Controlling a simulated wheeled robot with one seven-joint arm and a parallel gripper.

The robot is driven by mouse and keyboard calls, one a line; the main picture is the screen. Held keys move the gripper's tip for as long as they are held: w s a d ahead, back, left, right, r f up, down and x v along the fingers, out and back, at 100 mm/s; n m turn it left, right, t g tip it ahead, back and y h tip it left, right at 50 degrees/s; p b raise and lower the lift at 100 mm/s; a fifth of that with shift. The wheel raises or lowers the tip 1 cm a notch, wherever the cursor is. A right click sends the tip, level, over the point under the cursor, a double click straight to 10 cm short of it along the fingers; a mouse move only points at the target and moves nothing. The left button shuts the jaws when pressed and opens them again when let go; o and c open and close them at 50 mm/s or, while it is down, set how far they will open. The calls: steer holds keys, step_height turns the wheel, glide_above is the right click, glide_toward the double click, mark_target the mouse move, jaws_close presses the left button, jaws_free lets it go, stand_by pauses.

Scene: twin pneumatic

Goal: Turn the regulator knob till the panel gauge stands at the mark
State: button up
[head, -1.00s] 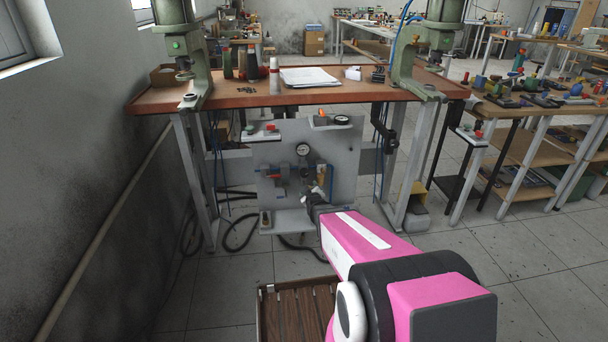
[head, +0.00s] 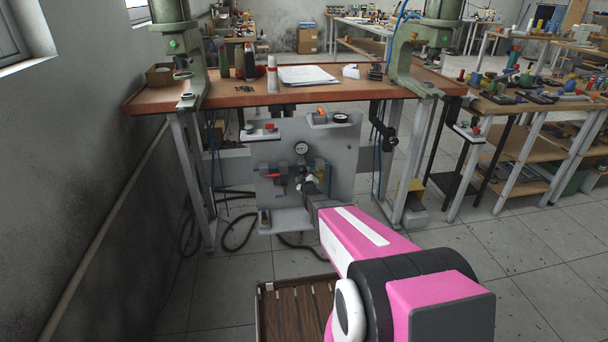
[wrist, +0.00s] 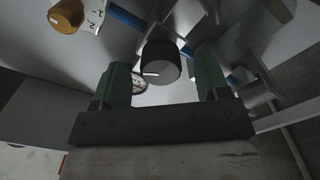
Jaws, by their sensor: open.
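A dark round knob (wrist: 160,66) with a white line, apparently the regulator knob, shows in the wrist view between the two green fingers of my gripper (wrist: 164,72). The fingers are open, with a visible gap on each side of the knob. In the head view my gripper (head: 309,187) is at the grey panel (head: 342,160), below the panel gauge (head: 301,148); it hides the knob there. The gauge has a white face, but its needle and mark are too small to read. A gauge face (wrist: 139,84) shows partly behind the left finger in the wrist view.
A brass knob (wrist: 67,15) beside a numbered scale is at the wrist view's upper left. A red-orange part (head: 275,175) sits on the panel's left. The bench top (head: 230,96) overhangs the panel. Black hoses (head: 238,233) lie below left.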

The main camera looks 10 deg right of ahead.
steer(key=shift+w, duration=1.15)
steer(key=c, duration=0.9)
steer(key=shift+c, duration=0.2)
